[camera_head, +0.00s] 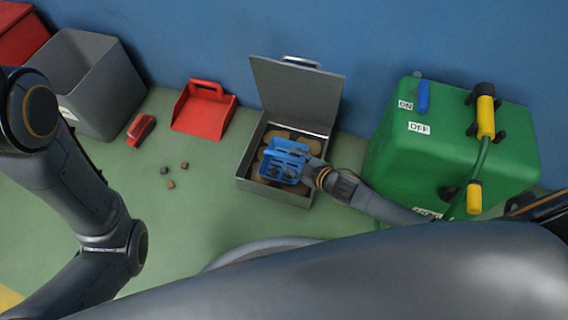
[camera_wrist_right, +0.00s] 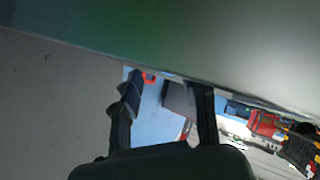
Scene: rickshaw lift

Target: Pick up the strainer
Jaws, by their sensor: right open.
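A blue basket-like piece, which looks like the strainer (camera_head: 284,158), sits in an open grey metal box (camera_head: 246,172) on the floor in the head view. My right gripper (camera_head: 304,164) reaches in from the right at the strainer's right side. Its fingers are small and dark there, and I cannot tell whether they touch the strainer. In the right wrist view the two fingers of my right gripper (camera_wrist_right: 165,98) stand apart, with nothing clearly held between them. My left arm shows at the left of the head view, but its gripper is out of frame.
The box's raised lid (camera_head: 296,92) stands behind it against the blue wall. A green machine (camera_head: 440,150) is on the right. A red dustpan (camera_head: 204,112), a red brush (camera_head: 141,129), a grey bin (camera_head: 88,90) and small cubes (camera_head: 171,184) lie left.

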